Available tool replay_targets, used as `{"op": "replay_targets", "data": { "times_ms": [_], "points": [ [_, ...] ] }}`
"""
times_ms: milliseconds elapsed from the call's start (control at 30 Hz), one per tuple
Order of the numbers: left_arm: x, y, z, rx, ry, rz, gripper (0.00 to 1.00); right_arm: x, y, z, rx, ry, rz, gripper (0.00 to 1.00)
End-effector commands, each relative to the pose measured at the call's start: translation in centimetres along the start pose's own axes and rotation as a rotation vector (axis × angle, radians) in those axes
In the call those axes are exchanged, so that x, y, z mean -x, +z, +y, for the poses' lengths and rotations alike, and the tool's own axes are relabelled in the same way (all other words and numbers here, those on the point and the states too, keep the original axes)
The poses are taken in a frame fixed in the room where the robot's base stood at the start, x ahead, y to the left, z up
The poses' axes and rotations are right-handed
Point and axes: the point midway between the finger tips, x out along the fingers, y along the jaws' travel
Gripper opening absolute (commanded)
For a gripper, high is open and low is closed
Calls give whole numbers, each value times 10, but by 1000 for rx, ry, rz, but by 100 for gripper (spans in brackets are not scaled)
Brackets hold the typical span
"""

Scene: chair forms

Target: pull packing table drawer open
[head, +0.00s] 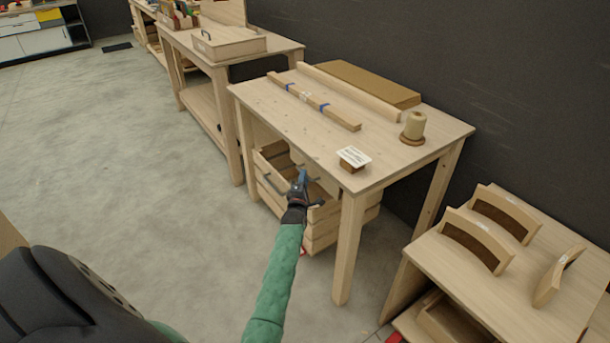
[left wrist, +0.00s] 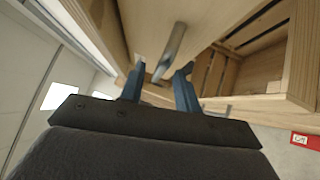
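The packing table (head: 275,112) is pale wood and stands in the middle of the head view. A pale drawer front with a grey bar handle (left wrist: 172,48) shows in the left wrist view, and my gripper hides much of it in the head view. My left gripper (head: 302,178) is at the near side of the table, just below the top's edge. In the left wrist view its blue fingers (left wrist: 160,84) are apart, with the handle's end between or just beyond them. I cannot tell whether they touch it. My right gripper is not in view.
An open slatted wooden crate (head: 325,232) stands under the table, close to my left gripper. On the tabletop are bound wood strips (head: 312,98), a twine spool (head: 414,125) and a card stand (head: 352,159). A lower table (head: 500,290) stands at right. The floor at left is clear.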

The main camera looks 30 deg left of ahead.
Motion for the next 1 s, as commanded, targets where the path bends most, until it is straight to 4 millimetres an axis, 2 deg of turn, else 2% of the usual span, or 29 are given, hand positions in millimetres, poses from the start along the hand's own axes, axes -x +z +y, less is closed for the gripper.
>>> {"op": "replay_targets", "data": {
  "times_ms": [200, 567, 733, 1000],
  "points": [
    [-21, 0, 0, -2, 0, 0, 33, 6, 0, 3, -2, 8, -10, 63],
    [-25, 0, 0, -1, 0, 0, 33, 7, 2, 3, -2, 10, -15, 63],
    [-24, 0, 0, -2, 0, 0, 0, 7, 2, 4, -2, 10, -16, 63],
    [-24, -1, 0, -2, -1, 0, 0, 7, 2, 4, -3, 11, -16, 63]
  ]
}}
